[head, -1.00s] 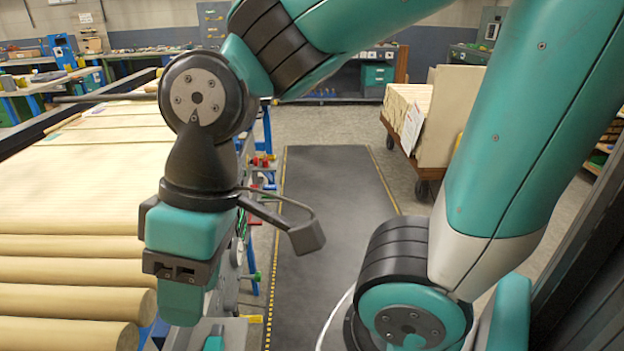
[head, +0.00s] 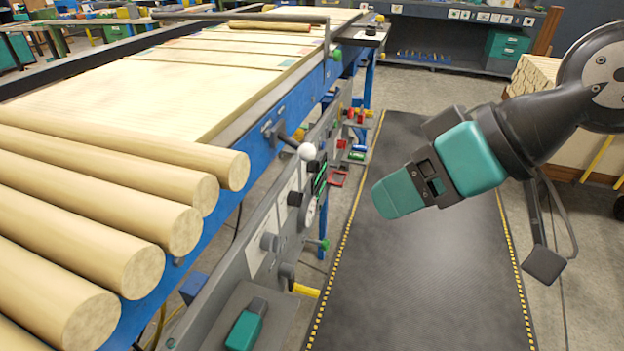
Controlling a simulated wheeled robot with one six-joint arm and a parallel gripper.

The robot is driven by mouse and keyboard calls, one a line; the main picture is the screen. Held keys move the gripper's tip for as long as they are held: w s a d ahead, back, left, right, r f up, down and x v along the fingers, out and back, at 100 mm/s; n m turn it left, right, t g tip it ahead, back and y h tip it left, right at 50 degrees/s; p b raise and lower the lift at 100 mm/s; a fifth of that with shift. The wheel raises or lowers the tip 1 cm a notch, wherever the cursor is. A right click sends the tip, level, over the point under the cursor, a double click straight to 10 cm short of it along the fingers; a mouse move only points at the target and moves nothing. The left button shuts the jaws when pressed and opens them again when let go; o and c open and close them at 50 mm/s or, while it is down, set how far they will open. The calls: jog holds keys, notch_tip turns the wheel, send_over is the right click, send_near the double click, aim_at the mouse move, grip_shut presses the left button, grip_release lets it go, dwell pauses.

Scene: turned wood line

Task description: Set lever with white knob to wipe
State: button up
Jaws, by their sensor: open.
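The lever with the white knob (head: 307,151) is on the side of the blue conveyor frame, in the middle of the head view. Its dark arm (head: 290,139) runs from a bracket on the frame out to the right, ending in the white ball. I cannot read any wipe marking near it. My gripper (head: 392,196) is to the right of the knob, over the dark floor mat, and apart from it. Its teal finger points left and down. It holds nothing that I can see; the far finger is hidden.
Thick wooden rods (head: 175,225) lie on the conveyor at left. Below the lever, a grey panel (head: 262,245) carries several knobs and handles, with a teal-handled item (head: 246,325) at its front. The dark mat (head: 420,290) is clear. A cart with wood (head: 535,75) stands at right.

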jog(key=w+a+f+t+y+b, duration=0.2)
jog(key=w+f+t+y+b, duration=0.15)
jog(key=w+f+b, duration=0.4)
jog(key=m+t+b, duration=0.2)
jog(key=t, duration=0.5)
send_near(301, 145)
jog(key=shift+g+y, duration=0.25)
jog(key=shift+y, duration=0.1)
jog(key=p+x, duration=0.6)
jog(key=f+p+x, duration=0.1)
jog(key=p+x, duration=0.2)
jog(key=shift+w+d, duration=0.3)
jog(key=shift+w, duration=0.1)
jog(key=shift+w+a+f+p, duration=0.2)
jog(key=shift+w+a+p, duration=0.3)
jog(key=shift+p, duration=0.15)
